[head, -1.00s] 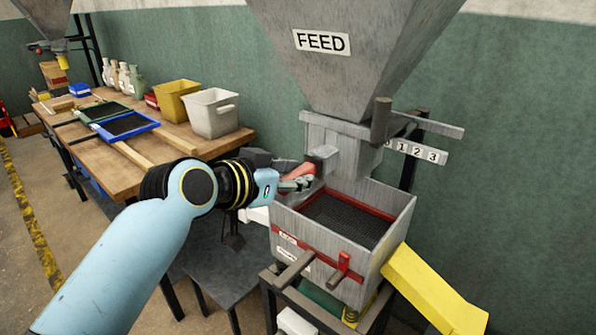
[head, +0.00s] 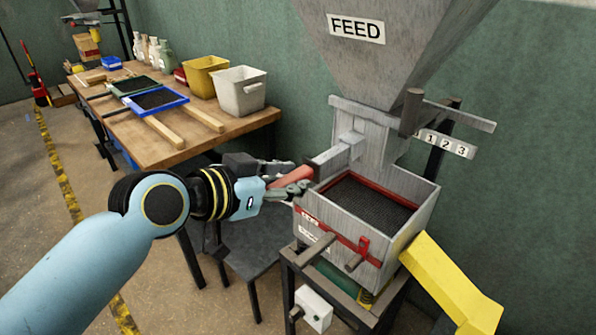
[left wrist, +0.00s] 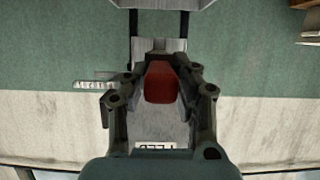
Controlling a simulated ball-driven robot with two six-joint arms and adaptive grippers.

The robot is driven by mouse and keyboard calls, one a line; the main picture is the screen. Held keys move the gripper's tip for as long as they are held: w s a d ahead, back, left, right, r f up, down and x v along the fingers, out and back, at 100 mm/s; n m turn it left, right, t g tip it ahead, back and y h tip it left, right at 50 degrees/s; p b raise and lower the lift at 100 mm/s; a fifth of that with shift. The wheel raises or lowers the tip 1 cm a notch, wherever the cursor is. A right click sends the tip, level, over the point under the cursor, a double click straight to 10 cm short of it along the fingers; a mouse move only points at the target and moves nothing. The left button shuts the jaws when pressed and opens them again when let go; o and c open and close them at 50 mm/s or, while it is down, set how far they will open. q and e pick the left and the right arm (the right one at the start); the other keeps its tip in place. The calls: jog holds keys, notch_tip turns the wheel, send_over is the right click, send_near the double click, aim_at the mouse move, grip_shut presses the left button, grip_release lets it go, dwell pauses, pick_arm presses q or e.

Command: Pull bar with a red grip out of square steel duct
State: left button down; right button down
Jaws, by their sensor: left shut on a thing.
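The bar's red grip (head: 291,178) shows in the head view at the left of the machine, and its grey steel shank (head: 328,160) runs from it into the square steel duct (head: 352,139) below the hopper. The shank's far end is hidden inside the duct. My left gripper (head: 296,182) is shut on the red grip, with fingers on both sides of it. In the left wrist view the red grip (left wrist: 160,82) lies between the two dark fingers (left wrist: 160,80). My right gripper is in neither view.
The grey FEED hopper (head: 400,50) stands above a sieve box (head: 330,228) with a red-framed mesh. A yellow chute (head: 450,285) slopes down at the right. A wooden bench (head: 150,140) with bins and sieves stands at the left. A dark low table (head: 255,245) lies below my arm.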

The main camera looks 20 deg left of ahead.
pick_arm(q)
jog(key=shift+s+a+r, duration=0.1)
jog(key=shift+s+a, duration=0.1)
jog(key=shift+s, duration=0.3)
jog(key=c, duration=1)
grip_release()
jog(key=v, duration=1.2)
